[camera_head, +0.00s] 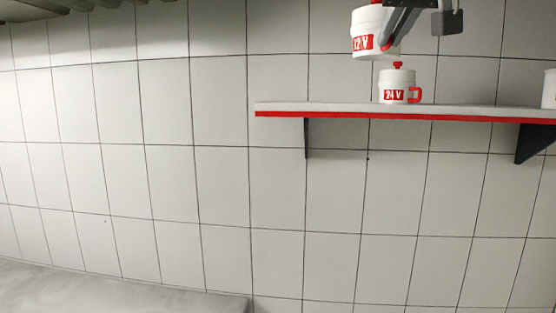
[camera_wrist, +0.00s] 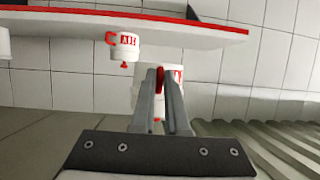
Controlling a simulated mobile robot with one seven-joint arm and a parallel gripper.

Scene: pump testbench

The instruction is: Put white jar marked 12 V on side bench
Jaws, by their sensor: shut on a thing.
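The white jar marked 12 V (camera_head: 366,29) has a red label and hangs at the top of the head view, above the shelf and tilted slightly. My gripper (camera_head: 392,38) is shut on it, apparently at its red handle. In the wrist view the two fingers of my gripper (camera_wrist: 162,88) close over a red part of the white jar (camera_wrist: 145,80), and they hide much of it. The side bench cannot be made out for certain; a grey surface (camera_head: 110,290) shows at the lower left of the head view.
A white shelf (camera_head: 320,107) with a red front edge and dark brackets is on the tiled wall. A white jar marked 24 V (camera_head: 397,82) with a red knob and handle stands on it, close below the held jar. Another white object (camera_head: 549,90) is at the right edge.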

